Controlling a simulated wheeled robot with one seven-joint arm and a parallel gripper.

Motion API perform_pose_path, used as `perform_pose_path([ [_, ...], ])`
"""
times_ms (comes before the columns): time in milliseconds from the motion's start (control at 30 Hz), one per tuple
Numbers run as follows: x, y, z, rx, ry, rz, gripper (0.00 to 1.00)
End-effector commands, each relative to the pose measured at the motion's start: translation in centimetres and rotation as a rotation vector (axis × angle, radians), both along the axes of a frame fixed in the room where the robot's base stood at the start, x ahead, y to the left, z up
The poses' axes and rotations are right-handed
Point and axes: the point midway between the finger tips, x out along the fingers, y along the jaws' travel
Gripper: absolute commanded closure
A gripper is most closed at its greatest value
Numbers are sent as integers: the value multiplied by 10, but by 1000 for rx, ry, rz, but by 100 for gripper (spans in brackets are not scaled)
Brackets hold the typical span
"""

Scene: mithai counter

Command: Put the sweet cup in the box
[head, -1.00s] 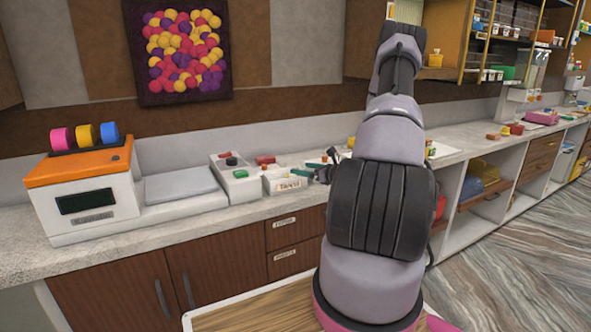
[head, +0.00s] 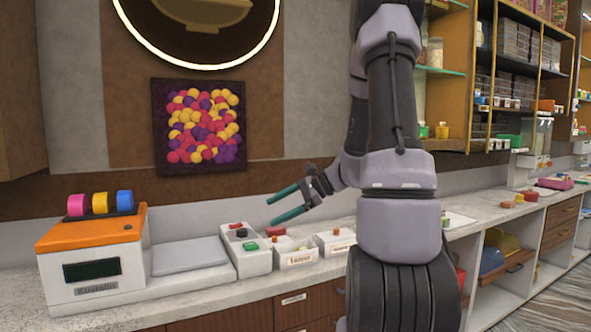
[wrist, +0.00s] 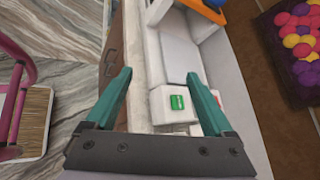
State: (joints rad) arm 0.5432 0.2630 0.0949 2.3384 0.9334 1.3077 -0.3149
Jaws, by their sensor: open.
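My gripper (head: 272,207) is open and empty, with teal fingers pointing left above the counter in the head view. In the wrist view my gripper (wrist: 159,75) shows both fingers spread with nothing between them. Small white labelled boxes stand on the counter below it, one at the left (head: 296,259) and another to its right (head: 335,244); I cannot tell which box the task means. I cannot make out the sweet cup for certain in either view. My arm hides part of the counter.
A white machine with an orange top (head: 92,262) stands at the left, beside a flat grey plate (head: 190,256). A white block with red and green pieces (head: 250,262) lies right of it. Shelves (head: 520,70) rise at the right. The air around my gripper is clear.

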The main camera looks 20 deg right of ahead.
Motion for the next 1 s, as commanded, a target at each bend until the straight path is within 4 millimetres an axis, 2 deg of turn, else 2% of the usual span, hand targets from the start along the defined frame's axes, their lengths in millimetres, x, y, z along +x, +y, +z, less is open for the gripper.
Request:
perform_pose_path([
  [33,-15,16,16,-84,-33,80,13],
  [200,-68,45,49,-369,-135,301,13],
  [333,-105,54,71,-591,-238,434,13],
  [500,-146,51,102,-876,-407,555,13],
  [700,-176,40,133,-1126,-587,612,13],
  [800,-184,36,142,-1193,-641,619,13],
  [1000,-188,33,147,-1229,-668,621,13],
])
